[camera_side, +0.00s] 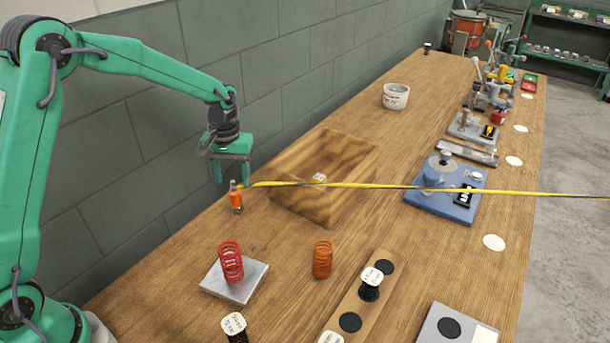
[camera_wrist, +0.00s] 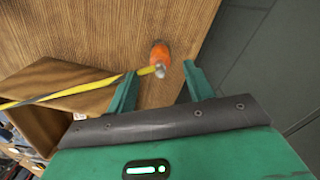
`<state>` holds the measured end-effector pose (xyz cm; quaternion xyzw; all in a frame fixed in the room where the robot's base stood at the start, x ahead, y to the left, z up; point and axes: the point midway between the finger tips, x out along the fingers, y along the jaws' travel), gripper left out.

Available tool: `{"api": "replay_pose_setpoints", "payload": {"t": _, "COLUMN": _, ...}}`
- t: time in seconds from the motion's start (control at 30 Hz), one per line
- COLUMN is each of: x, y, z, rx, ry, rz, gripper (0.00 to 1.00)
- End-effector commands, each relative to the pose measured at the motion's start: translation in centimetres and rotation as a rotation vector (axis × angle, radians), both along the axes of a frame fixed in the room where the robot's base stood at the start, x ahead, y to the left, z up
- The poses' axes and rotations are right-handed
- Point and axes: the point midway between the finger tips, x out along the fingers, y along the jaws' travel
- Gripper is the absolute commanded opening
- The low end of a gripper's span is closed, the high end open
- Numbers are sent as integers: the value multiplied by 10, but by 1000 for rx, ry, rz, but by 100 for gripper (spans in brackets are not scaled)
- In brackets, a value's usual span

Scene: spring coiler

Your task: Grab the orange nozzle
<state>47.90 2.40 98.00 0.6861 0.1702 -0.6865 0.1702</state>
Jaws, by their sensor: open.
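The orange nozzle (camera_side: 236,198) stands on the wooden bench near its wall-side edge, left of the wooden box. It has a metal tip, and a yellow strap or hose runs from it to the right. In the wrist view the nozzle (camera_wrist: 161,54) lies just ahead of the fingertips, in line with the gap between them. My green gripper (camera_side: 229,178) is above and beside the nozzle in the side view. In the wrist view its two fingers (camera_wrist: 160,80) are apart with nothing held between them.
The open wooden box (camera_side: 345,190) stands right of the nozzle, close to my gripper. The yellow line (camera_side: 450,191) stretches across the bench. A red spring (camera_side: 231,262) on a metal plate and an orange spring (camera_side: 322,260) stand nearer the camera. The block wall (camera_side: 240,60) borders the bench.

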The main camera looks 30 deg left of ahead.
Motion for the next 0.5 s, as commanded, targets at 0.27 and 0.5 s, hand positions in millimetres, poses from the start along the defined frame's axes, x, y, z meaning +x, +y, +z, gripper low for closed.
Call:
{"api": "replay_pose_setpoints", "payload": {"t": 0.27, "x": -1, "y": 0, "z": -16, "rx": -1, "ry": 3, "rz": -1, "gripper": 52}}
{"api": "replay_pose_setpoints", "payload": {"t": 0.5, "x": 0, "y": 0, "z": -26, "rx": 0, "ry": 0, "rz": -1, "gripper": 52}}
